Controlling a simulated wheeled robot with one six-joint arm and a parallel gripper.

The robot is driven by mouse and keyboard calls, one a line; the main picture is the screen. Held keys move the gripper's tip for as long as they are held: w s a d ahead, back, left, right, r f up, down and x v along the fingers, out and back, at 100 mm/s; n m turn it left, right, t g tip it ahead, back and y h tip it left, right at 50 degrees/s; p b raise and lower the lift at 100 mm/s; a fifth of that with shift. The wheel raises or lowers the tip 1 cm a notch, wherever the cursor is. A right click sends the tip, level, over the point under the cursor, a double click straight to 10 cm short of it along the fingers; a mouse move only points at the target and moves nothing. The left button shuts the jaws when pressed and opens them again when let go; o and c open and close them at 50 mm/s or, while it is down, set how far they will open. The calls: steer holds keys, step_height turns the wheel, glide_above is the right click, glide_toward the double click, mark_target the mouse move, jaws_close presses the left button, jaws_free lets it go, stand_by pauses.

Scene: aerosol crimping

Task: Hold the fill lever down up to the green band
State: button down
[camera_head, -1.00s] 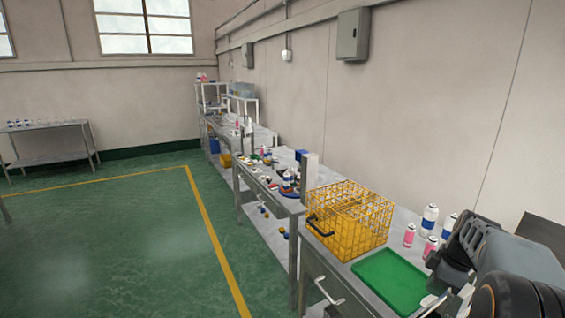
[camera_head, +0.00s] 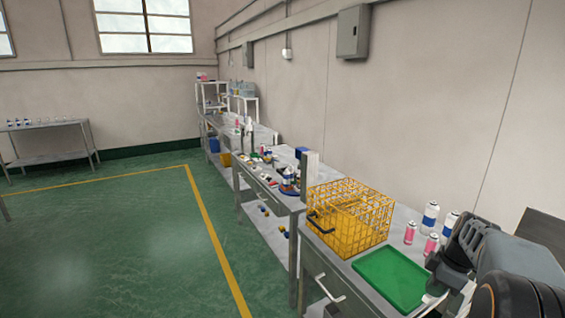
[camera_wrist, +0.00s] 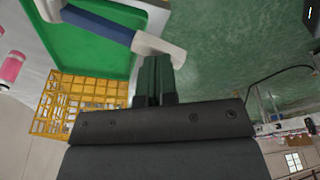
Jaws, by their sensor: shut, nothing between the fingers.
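My gripper (camera_wrist: 155,75) is shut and empty in the wrist view, with its dark fingers close together. I cannot tell for sure whether this bar is the fill lever. No green band can be made out. In the head view my arm fills the lower right, and the fingertips are hidden.
The green tray (camera_head: 392,279) lies on the near bench, beside a yellow wire crate (camera_head: 348,218). Pink cans (camera_head: 410,232) and blue-and-white cans (camera_head: 430,216) stand behind it. A drawer handle (camera_head: 330,290) sticks out in front. The green floor at left is open.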

steer(key=shift+f, duration=0.5)
steer(key=shift+d+f+b, duration=0.1)
steer(key=shift+f+b, duration=2)
steer(key=shift+f, duration=0.4)
stand_by(5.0)
